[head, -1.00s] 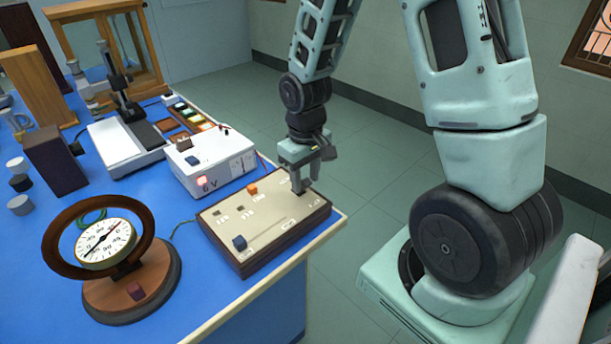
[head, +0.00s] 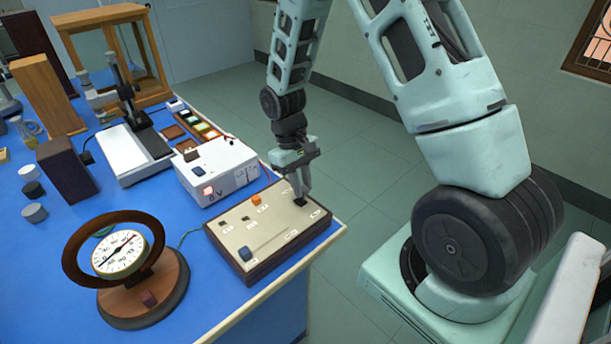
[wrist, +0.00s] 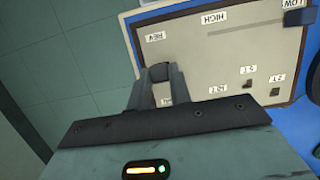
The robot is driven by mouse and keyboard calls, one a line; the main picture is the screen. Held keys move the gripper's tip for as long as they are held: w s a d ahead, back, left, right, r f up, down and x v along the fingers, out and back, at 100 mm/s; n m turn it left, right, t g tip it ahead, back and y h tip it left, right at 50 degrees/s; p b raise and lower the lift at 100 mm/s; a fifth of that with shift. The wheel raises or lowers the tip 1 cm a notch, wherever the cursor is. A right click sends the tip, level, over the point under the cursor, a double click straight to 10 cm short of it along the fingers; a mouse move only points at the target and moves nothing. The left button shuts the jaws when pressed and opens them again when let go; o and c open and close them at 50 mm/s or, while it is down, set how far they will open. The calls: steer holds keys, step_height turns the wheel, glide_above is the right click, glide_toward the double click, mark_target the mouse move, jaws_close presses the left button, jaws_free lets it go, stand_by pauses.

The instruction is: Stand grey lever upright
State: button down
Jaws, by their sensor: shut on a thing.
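The control box (head: 275,243) has a cream top and dark brown sides and sits at the right corner of the blue bench. My gripper (head: 301,195) points down at its right end. A dark grey lever knob (wrist: 160,71) shows between my fingertips (wrist: 159,83) in the wrist view, and they are shut on it. In the head view only a dark bit of the lever (head: 299,202) shows below the fingers. The fingers hide most of the lever, so I cannot tell its exact tilt.
The box also carries a blue knob (head: 245,253), an orange knob (head: 256,200) and small dark switches (head: 222,223). A white power supply (head: 215,172) stands behind it. A round dial gauge (head: 120,255) on a wooden base stands to the left. Open floor lies beyond the bench edge.

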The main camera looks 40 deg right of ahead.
steer(key=shift+w+g+p, duration=0.85)
steer(key=shift+g+p, duration=0.05)
steer(key=shift+g, duration=0.3)
steer(key=c, duration=1.3)
jaws_free()
steer(key=b+v, duration=0.2)
steer(key=v, duration=1.5)
steer(key=shift+w+r+b, duration=0.1)
steer(key=shift+r+b, duration=0.1)
steer(key=shift+b, duration=0.1)
